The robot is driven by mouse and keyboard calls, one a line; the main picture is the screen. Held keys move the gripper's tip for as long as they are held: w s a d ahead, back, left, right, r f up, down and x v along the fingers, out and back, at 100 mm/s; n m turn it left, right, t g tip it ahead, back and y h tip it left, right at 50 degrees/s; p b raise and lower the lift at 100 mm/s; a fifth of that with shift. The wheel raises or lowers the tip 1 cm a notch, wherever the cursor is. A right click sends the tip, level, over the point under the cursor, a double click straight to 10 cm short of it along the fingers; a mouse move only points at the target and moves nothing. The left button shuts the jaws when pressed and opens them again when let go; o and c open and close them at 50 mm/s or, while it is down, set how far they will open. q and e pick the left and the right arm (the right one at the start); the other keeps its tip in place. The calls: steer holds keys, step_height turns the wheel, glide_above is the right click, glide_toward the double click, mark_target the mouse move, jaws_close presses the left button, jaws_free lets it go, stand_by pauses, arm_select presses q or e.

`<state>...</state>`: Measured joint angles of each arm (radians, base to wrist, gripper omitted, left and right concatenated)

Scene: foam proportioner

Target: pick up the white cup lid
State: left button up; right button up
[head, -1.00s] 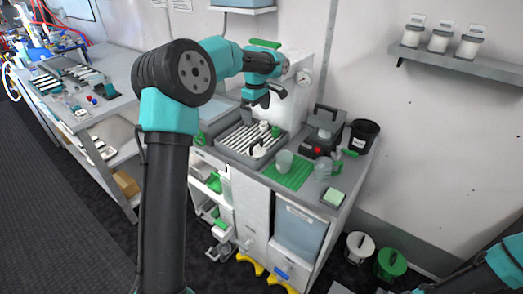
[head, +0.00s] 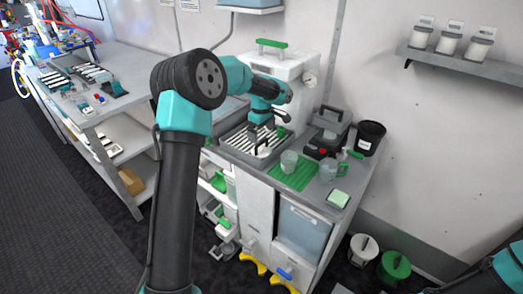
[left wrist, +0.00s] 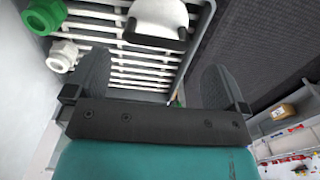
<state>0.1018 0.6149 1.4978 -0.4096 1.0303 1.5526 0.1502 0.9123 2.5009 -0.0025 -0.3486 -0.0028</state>
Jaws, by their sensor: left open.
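The white cup lid (head: 263,153) lies on the slatted drip tray (head: 231,148), its black handle standing up. In the left wrist view the lid (left wrist: 158,14) with its dark handle is at the top edge, partly cut off. My left gripper (head: 262,133) points down above the tray, just over the lid. In the left wrist view its two grey fingers (left wrist: 155,80) are wide apart with nothing between them, and the lid lies beyond them, apart from both. My right gripper is not visible; only part of that arm shows at the lower right.
A clear cup (head: 289,161) stands on a green mat (head: 298,178) right of the tray. A clear jug (head: 328,171) and a dark device with a red knob (head: 323,152) are farther right. White and green fittings (left wrist: 45,15) sit on the tray's left in the wrist view.

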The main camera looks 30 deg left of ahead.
mark_target(261, 150)
arm_select(q)
steer(key=shift+f, duration=1.4)
steer(key=shift+w+f, duration=0.15)
steer(key=shift+f, duration=2.45)
steer(key=c, duration=0.7)
steer(key=shift+o, duration=0.2)
steer(key=shift+r, duration=0.1)
steer(key=shift+r, duration=1.35)
steer(key=s+d+r, duration=0.2)
steer(key=s+d, duration=0.6)
steer(key=s, duration=0.5)
steer(key=shift+s+d, duration=0.15)
steer(key=shift+s, duration=0.2)
